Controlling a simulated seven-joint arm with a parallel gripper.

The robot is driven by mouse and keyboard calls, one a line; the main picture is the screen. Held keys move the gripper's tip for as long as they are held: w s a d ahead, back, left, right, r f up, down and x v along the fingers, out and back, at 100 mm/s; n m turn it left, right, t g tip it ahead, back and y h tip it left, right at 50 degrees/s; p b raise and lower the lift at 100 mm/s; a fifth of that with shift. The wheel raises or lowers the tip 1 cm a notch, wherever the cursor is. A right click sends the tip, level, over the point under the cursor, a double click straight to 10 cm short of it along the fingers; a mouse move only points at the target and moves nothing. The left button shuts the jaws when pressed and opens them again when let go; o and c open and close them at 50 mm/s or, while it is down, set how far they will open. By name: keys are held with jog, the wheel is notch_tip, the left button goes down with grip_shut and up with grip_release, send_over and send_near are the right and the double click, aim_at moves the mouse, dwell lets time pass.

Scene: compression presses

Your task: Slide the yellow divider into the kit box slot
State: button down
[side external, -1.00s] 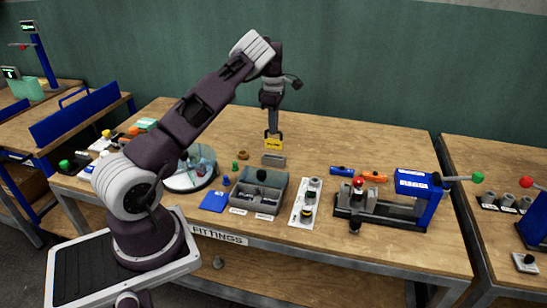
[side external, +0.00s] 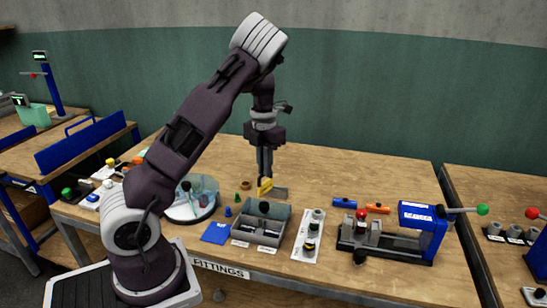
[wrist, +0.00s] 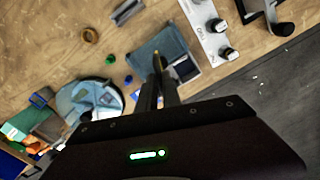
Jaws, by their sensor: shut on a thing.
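The yellow divider (side external: 265,186) is between the fingers of my gripper (side external: 264,176), which is shut on it. In the side view it appears turned partly edge-on, behind the grey kit box (side external: 283,236) and apart from it. The open-topped kit box stands on the table with a dark round item inside. In the wrist view my gripper (wrist: 158,75) shows a small bit of yellow divider (wrist: 158,61) at its tips, over the box (wrist: 142,52) in the picture. The slot itself is too small to make out.
A grey slotted block (side external: 280,194) stands just behind the box. A blue card (side external: 216,231) and a round clear-covered tray (side external: 190,207) lie left. A white strip with knobs (side external: 308,236) and a blue press (side external: 420,228) stand right.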

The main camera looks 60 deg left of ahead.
jog(key=s+d+n, duration=0.4)
jog(key=s, duration=0.1)
jog(key=shift+d+f, duration=0.25)
jog(key=shift+d, duration=0.1)
jog(key=shift+f, duration=2.95)
jog(key=shift+f, duration=2.25)
jog(key=c, duration=1.5)
grip_release()
jog(key=shift+o, duration=0.2)
notch_tip(320, 180, up, 7)
